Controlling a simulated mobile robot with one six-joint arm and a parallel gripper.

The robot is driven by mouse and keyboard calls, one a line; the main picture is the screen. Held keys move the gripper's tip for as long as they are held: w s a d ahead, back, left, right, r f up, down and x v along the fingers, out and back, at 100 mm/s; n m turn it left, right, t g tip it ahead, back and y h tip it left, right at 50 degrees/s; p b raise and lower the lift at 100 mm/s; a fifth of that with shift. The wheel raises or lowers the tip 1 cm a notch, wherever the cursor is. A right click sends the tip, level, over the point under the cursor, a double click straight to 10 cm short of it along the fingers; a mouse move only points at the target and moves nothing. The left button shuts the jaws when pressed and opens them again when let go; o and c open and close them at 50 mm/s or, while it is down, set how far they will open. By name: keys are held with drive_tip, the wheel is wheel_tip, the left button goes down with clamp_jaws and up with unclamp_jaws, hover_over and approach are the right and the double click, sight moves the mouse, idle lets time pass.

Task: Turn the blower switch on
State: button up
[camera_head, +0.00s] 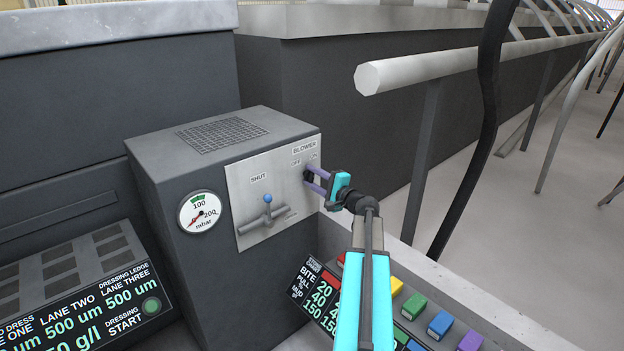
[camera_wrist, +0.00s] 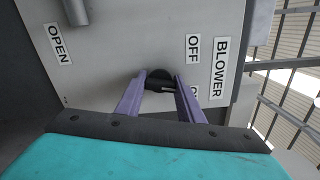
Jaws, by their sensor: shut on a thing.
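The blower switch (camera_wrist: 160,79) is a black round knob with a bar on a light metal panel. Beside it are the labels BLOWER (camera_wrist: 219,68), OFF (camera_wrist: 193,48) and a partly hidden one that reads ON in the body view (camera_head: 313,156). My gripper (camera_wrist: 160,84) has its two purple fingers around the knob's bar, shut on it. In the body view my gripper (camera_head: 308,181) reaches the panel from the right and hides most of the knob. Which label the knob points to is hard to tell.
A lever with a blue tip (camera_head: 267,199) sits on the same panel below a SHUT label. A mbar gauge (camera_head: 200,212) is on the grey box's left face. A display and several coloured buttons (camera_head: 440,324) lie below my arm. A pale rail (camera_head: 440,67) runs behind.

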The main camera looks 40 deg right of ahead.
drive_tip(key=m+p, duration=0.1)
drive_tip(key=m, duration=0.4)
drive_tip(key=shift+f, duration=0.1)
idle(0.4)
drive_tip(key=o, duration=1.1)
drive_tip(key=shift+c, duration=0.2)
drive_tip(key=s+a+b, duration=0.1)
drive_tip(key=s, duration=1.2)
drive_tip(key=shift+s, duration=0.4)
